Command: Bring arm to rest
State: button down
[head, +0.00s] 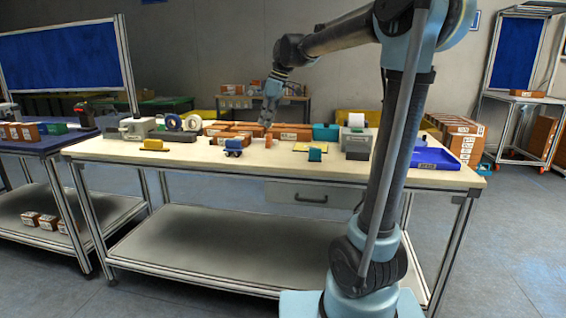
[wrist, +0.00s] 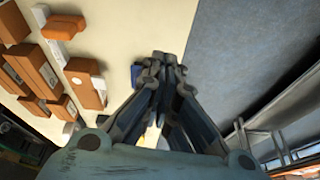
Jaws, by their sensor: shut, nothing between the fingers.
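My arm reaches from the right over the workbench (head: 170,155) in the head view. My gripper (head: 268,124) points down near the brown boxes (head: 234,131) at the back of the bench. In the wrist view, the fingertips of my gripper (wrist: 164,57) are together and empty. Below them lie the pale bench top (wrist: 110,30) and the grey floor (wrist: 240,60). A small blue thing (wrist: 137,74) is partly hidden behind the fingers.
A small blue wheeled thing (head: 233,147) and a teal block (head: 315,154) stand near the front edge. A grey printer-like device (head: 356,143) and a blue tray (head: 433,158) are at the right. Tape rolls (head: 193,122) stand at the left. Several boxes (wrist: 84,84) lie left of my fingers.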

jog(key=s+d+f+m+h, duration=0.2)
jog(key=s+d+f+m, duration=0.65)
jog(key=s+d, duration=0.65)
jog(key=s+d+f+m, duration=0.3)
jog(key=s+d+f, duration=0.2)
jog(key=s+f, duration=0.2)
jog(key=s+d+f+m+t+h, duration=0.1)
jog(key=s+d+f+m, duration=0.2)
jog(key=s+d+f, duration=0.2)
jog(key=s+f, duration=0.3)
jog(key=f, duration=0.3)
jog(key=shift+s+f, duration=0.3)
jog(key=shift+f, duration=0.1)
jog(key=shift+w+f, duration=0.2)
jog(key=shift+w, duration=0.25)
